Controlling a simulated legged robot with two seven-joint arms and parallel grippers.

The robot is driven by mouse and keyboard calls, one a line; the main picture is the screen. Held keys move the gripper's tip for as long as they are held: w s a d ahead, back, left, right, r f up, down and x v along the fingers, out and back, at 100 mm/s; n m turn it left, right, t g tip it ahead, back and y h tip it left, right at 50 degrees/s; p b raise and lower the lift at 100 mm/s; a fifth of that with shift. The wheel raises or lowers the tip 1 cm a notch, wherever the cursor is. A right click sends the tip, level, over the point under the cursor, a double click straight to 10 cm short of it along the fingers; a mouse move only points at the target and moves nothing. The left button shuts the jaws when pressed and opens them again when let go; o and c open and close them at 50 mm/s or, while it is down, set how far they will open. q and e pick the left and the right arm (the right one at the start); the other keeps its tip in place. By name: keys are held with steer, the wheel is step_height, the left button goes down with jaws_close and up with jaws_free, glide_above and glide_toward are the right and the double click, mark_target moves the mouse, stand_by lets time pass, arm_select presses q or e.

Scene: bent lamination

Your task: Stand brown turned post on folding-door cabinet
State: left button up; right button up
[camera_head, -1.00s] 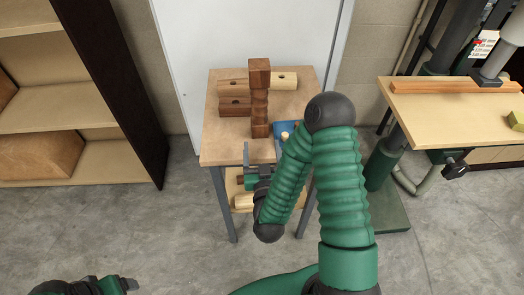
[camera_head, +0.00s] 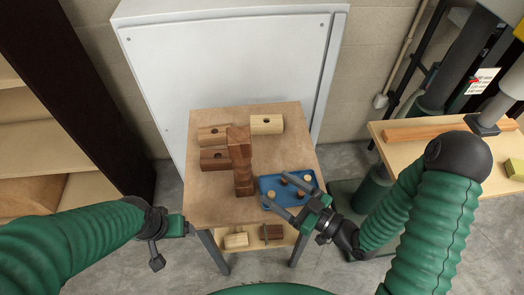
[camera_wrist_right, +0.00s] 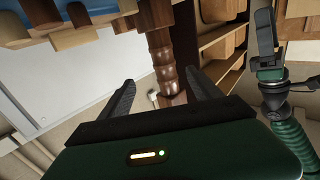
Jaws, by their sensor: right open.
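The brown turned post (camera_head: 241,160) stands upright on a small wooden table (camera_head: 215,205). It also shows in the right wrist view (camera_wrist_right: 162,60), beyond and between the fingers. My right gripper (camera_head: 274,189) is open and empty, to the right of the post over a blue tray, its fingers pointing at the post without touching it. My left gripper (camera_head: 172,227) is at the table's left front edge, apart from the post; its fingers are unclear. A white cabinet (camera_head: 225,75) stands behind the table; I cannot tell its door type.
Drilled wooden blocks (camera_head: 214,158) lie left of and behind the post. The blue tray (camera_head: 268,183) holds several small pegs. More blocks (camera_head: 237,240) lie on the lower shelf. A workbench (camera_head: 390,150) stands right, dark shelving (camera_head: 100,100) left.

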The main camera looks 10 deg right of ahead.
mark_target(235, 164)
steer(key=x, duration=1)
steer(key=b+x, duration=0.1)
steer(key=x, duration=0.4)
steer(key=shift+s+a+f, duration=0.15)
steer(key=shift+a+f, duration=0.25)
steer(key=shift+a, duration=0.05)
steer(key=shift+a+f, duration=0.1)
steer(key=shift+a, duration=0.1)
steer(key=shift+d, duration=0.1)
steer(key=c, duration=0.5)
arm_select(q)
steer(key=shift+s+a+f, duration=0.1)
steer(key=shift+s+f, duration=0.1)
steer(key=shift+f, duration=0.3)
steer(key=shift+s+f, duration=0.2)
steer(key=shift+f, duration=0.25)
arm_select(e)
jaws_close()
